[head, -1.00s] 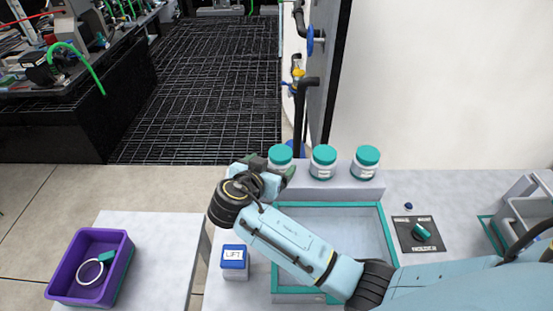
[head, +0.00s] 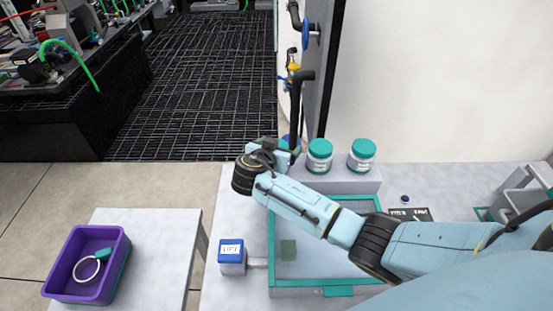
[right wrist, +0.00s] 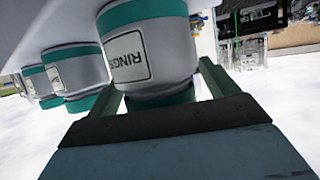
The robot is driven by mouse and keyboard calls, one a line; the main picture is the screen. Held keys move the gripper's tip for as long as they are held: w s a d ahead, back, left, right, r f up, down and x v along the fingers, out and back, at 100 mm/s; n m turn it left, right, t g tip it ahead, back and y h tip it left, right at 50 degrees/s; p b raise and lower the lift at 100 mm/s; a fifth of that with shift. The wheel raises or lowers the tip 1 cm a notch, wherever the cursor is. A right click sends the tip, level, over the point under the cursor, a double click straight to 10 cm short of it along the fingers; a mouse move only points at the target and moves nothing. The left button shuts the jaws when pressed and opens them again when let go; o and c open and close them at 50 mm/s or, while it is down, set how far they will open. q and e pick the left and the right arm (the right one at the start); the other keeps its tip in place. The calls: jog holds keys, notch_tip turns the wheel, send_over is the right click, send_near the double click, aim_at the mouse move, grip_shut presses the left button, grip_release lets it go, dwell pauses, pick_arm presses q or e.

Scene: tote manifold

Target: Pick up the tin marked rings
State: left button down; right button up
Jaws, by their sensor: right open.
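The tin marked RINGS (right wrist: 150,55) is white with teal bands, and its label reads upside down in the right wrist view. My right gripper (right wrist: 163,88) is open, with one green finger on each side of the tin's near end. I cannot tell whether the fingers touch it. In the head view my right gripper (head: 275,149) is at the left end of the back shelf, and the gripper and arm hide the RINGS tin there. Two similar teal-lidded tins, the middle tin (head: 319,156) and the right tin (head: 361,156), stand beside it. My left gripper is not in view.
A teal-rimmed tray (head: 374,204) lies in front of the shelf (head: 345,187), under my right arm. A blue-topped LIFT block (head: 231,257) stands left of it. A purple bin (head: 72,291) holding a white ring (head: 87,270) sits on the left table (head: 155,250).

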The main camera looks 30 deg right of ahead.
jog(key=c, duration=1)
jog(key=shift+c, duration=0.3)
jog(key=shift+r, duration=0.1)
